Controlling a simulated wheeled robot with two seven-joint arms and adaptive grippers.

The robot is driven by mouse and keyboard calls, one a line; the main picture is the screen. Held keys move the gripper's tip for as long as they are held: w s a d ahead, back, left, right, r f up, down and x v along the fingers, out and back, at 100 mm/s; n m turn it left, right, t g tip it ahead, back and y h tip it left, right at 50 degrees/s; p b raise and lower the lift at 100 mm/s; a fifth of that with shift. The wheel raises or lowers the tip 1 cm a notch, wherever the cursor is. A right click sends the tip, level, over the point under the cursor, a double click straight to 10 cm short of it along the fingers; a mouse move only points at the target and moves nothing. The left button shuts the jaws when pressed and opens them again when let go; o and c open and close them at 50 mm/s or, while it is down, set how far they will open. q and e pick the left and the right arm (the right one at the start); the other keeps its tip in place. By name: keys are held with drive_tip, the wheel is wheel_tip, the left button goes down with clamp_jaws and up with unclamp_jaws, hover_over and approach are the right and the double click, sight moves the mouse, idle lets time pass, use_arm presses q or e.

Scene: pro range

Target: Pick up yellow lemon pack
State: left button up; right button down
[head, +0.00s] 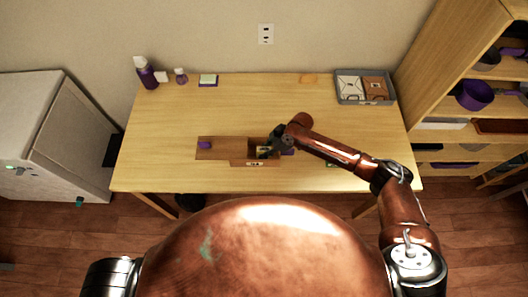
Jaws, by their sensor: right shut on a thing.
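My right gripper (273,149) reaches down over the right compartment of a low wooden box (225,155) on the table. It is shut on a small pack (263,152) with dark and yellow-green parts, at the compartment's opening. The pack is small and partly hidden by the gripper; I take it for the yellow lemon pack, but its print cannot be read. I cannot tell whether it is clear of the box floor. My left gripper is not in view.
The table (150,125) has free room left of the box and behind it. A purple bottle (146,75) and a smaller one (181,76) stand at the back left. A grey tray (366,101) with packs is at the back right. A shelf (430,70) stands right.

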drive_tip(key=shift+r+p, duration=3.05)
drive_tip(key=shift+r, duration=1)
